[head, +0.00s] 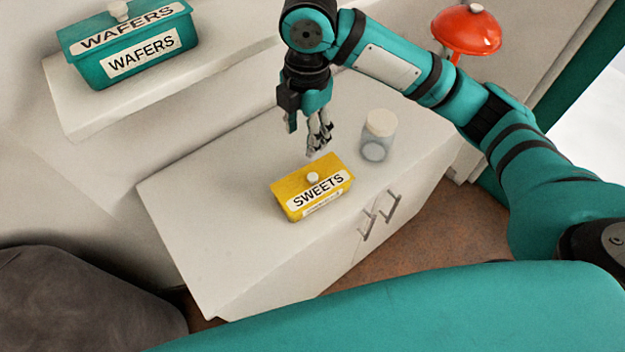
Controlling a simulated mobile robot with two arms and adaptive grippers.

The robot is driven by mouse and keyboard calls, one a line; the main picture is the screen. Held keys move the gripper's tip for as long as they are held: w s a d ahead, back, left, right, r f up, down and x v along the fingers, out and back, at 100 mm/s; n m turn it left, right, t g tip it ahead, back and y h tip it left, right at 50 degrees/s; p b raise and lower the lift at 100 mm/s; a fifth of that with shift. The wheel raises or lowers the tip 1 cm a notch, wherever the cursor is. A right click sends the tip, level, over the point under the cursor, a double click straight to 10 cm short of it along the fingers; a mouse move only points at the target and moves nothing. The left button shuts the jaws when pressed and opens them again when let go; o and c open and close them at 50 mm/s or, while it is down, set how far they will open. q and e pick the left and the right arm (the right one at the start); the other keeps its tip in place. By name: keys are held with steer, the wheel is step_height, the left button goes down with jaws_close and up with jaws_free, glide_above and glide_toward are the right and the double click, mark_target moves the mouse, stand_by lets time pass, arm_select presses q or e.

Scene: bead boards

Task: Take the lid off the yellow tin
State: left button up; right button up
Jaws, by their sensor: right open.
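The yellow tin (291,208) stands on the white cabinet top in the middle of the head view. Its yellow lid (291,187) is on it, with a pale round knob (312,177) and a SWEETS label. My right gripper (318,150) hangs fingers down just behind the tin and above it in the picture. It is open, and nothing shows between its fingers. The fingers look apart from the knob. My left gripper is not in view.
A clear jar with a pale lid (380,123) stands right of the tin on the white cabinet (230,240). A teal WAFERS tin (100,68) sits on a higher shelf at upper left. A red domed object (466,32) is at upper right. The cabinet top left of the tin is clear.

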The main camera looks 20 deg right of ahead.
steer(key=d+r, duration=0.1)
steer(key=r, duration=0.1)
steer(key=p, duration=0.3)
glide_above(313, 175)
steer(key=shift+n+h, duration=0.3)
step_height(313, 175, down, 12)
steer(key=shift+a+f, duration=0.1)
steer(key=shift+a, duration=0.05)
steer(key=f, duration=0.2)
steer(key=f+p, duration=0.1)
steer(key=f, duration=0.1)
steer(key=shift+s+d, duration=0.1)
steer(key=shift+d, duration=0.1)
steer(key=shift+f, duration=0.65)
jaws_close()
